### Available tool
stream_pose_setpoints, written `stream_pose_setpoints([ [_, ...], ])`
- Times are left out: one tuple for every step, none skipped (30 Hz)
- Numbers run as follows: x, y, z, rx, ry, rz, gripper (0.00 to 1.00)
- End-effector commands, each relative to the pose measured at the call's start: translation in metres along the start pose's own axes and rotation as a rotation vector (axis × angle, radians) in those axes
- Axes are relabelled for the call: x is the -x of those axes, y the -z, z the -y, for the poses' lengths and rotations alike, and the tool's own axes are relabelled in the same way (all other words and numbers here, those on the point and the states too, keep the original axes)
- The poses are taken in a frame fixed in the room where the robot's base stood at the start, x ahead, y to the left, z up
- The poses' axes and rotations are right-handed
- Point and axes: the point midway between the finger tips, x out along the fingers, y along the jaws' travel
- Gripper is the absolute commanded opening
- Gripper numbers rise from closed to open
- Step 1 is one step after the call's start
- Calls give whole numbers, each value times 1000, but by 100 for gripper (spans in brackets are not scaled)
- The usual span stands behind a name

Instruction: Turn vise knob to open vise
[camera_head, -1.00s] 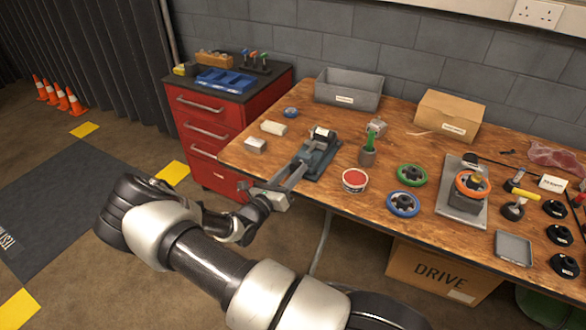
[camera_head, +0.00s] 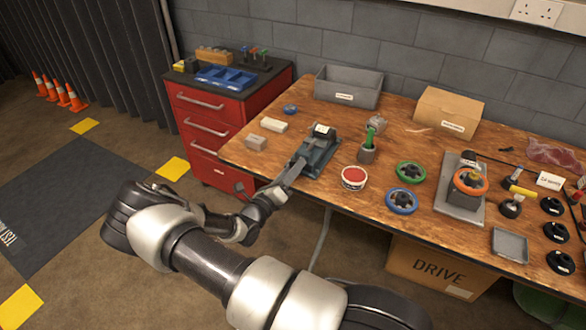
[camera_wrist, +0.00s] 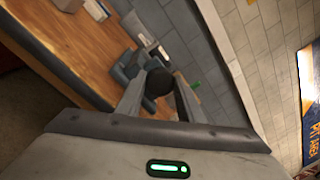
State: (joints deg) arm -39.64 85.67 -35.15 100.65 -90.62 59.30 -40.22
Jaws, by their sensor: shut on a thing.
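The grey-blue vise (camera_head: 316,152) stands at the table's near left edge, its front end toward my gripper. My gripper (camera_head: 293,171) reaches it from the front left, beyond the table edge. In the head view the fingers look nearly edge-on, and the knob is hidden. In the wrist view the dark round vise knob (camera_wrist: 158,82) sits between the two fingertips of my gripper (camera_wrist: 159,86), which are shut on it. The vise body (camera_wrist: 127,67) shows just behind the knob. The jaw gap is too small to judge.
The wooden table (camera_head: 330,192) holds a red-topped tub (camera_head: 353,177), a green-handled tool in a holder (camera_head: 368,146) and green and blue handwheels right of the vise. A red drawer cabinet (camera_head: 216,130) stands behind left.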

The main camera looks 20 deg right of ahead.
Motion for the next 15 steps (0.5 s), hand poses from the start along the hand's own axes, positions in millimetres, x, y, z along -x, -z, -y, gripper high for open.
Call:
stream_pose_setpoints([
  [0, 1, 0, 1, 0, -1, 11],
  [0, 1, 0, 0, 0, -1, 11],
  [0, 1, 0, 0, 0, -1, 11],
  [0, 1, 0, 0, 0, -1, 11],
  [0, 1, 0, 0, 0, -1, 11],
  [0, 1, 0, 0, 0, -1, 11],
  [0, 1, 0, 0, 0, -1, 37],
  [0, 1, 0, 0, 0, -1, 42],
  [0, 1, 0, -1, 0, -1, 49],
  [0, 1, 0, -1, 0, -1, 52],
  [0, 1, 0, -1, 0, -1, 52],
  [0, 0, 0, -1, 0, -1, 52],
  [0, 0, 0, -1, 0, -1, 52],
  [0, 0, 0, -1, 0, 0, 52],
  [0, 0, 0, -1, 0, 0, 52],
])
